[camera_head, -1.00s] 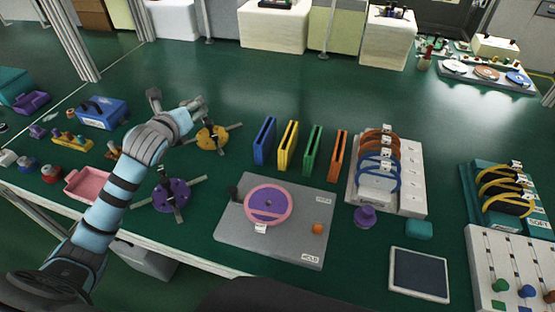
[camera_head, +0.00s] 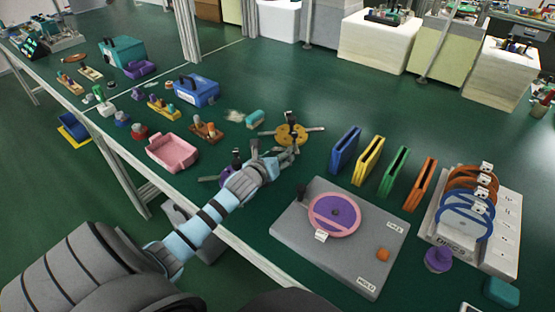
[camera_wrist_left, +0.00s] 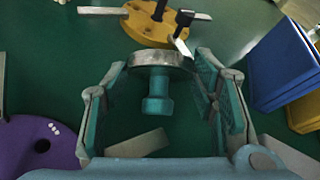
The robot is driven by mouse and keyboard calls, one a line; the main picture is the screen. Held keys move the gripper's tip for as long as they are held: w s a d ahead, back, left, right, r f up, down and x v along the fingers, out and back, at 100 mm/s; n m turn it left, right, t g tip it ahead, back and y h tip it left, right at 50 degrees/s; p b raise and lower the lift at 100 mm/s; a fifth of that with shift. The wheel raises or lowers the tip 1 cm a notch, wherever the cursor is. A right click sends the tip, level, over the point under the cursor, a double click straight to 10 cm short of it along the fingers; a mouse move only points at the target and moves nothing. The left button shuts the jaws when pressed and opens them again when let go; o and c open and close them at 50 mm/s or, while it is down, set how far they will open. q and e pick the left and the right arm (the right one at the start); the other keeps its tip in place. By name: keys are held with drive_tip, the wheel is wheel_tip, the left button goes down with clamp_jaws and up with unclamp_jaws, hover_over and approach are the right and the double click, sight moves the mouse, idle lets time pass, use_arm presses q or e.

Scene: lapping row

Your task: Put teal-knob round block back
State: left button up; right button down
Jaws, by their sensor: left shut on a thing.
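My left gripper (camera_wrist_left: 160,78) is shut on the teal-knob round block, holding it between its two fingers in the left wrist view. The block has a grey metal round plate (camera_wrist_left: 160,60) and a teal knob (camera_wrist_left: 157,92) pointing toward my wrist. In the head view, my left gripper (camera_head: 287,158) is just in front of the yellow three-armed fixture (camera_head: 291,134); the held block is hard to make out there. The purple fixture (camera_head: 207,181) is partly hidden behind my left arm. My right gripper is not in view.
Upright blue (camera_head: 344,149), yellow (camera_head: 369,159), green (camera_head: 394,171) and orange (camera_head: 419,183) holders stand to the right. A grey plate with a pink-and-purple disc (camera_head: 335,212) lies in front. A pink tray (camera_head: 172,152) and a teal piece (camera_head: 255,119) are to the left.

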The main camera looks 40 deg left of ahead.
use_arm(q)
drive_tip(key=shift+r, duration=0.1)
drive_tip(key=o, duration=1.3)
drive_tip(key=shift+c, duration=0.2)
drive_tip(key=o, duration=0.3)
